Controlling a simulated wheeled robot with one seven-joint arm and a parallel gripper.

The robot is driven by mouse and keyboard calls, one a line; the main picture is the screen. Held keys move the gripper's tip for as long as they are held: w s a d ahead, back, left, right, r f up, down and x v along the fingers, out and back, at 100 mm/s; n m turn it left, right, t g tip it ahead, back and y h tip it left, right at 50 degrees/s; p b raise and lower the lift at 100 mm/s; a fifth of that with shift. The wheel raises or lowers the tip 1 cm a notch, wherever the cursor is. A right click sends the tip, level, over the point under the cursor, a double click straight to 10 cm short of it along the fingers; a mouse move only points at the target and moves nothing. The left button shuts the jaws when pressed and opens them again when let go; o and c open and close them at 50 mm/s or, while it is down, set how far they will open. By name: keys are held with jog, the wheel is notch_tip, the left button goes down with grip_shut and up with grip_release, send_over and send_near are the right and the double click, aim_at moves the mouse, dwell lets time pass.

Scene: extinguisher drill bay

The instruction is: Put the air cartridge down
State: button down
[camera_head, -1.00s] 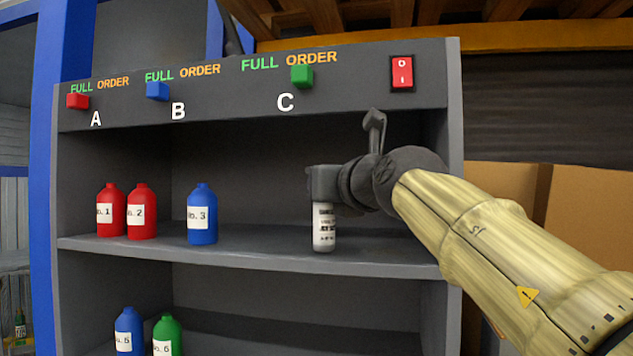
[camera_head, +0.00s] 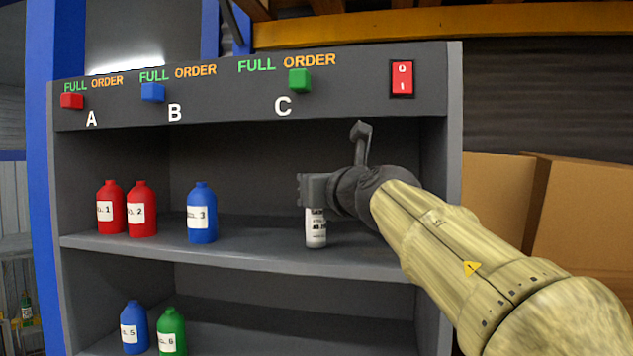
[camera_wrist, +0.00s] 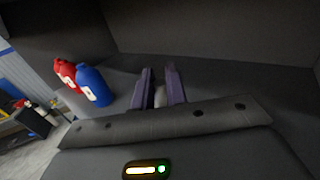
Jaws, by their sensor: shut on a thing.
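The air cartridge (camera_head: 316,232) is a small white cylinder with dark print. It is upright at the upper shelf (camera_head: 262,258), right of the blue bottle. My gripper (camera_head: 313,190) is shut on its upper part, which the jaws hide. The cartridge's bottom is at or just above the shelf surface; I cannot tell whether it touches. In the wrist view, a pale bit of the cartridge (camera_wrist: 160,97) shows between the two fingers (camera_wrist: 158,88).
Red bottles No. 1 (camera_head: 110,211) and No. 2 (camera_head: 142,212) and blue bottle No. 3 (camera_head: 202,214) stand left on the same shelf. Blue (camera_head: 134,330) and green (camera_head: 171,335) bottles stand below. The right shelf wall (camera_head: 454,140) is near my arm. The shelf is clear between bottle No. 3 and the cartridge.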

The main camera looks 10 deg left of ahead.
jog(key=shift+a+f, duration=0.15)
jog(key=shift+f, duration=0.05)
jog(key=c, duration=1.4)
grip_release()
jog(key=shift+r, duration=0.1)
jog(key=shift+w+r, duration=0.1)
jog(key=shift+r, duration=0.05)
jog(key=shift+s+d+f+b, duration=0.2)
jog(key=shift+s+d+b, duration=0.1)
jog(key=shift+s+b, duration=0.3)
jog(key=b+v, duration=1)
jog(key=b, duration=0.3)
jog(key=shift+s+d, duration=0.3)
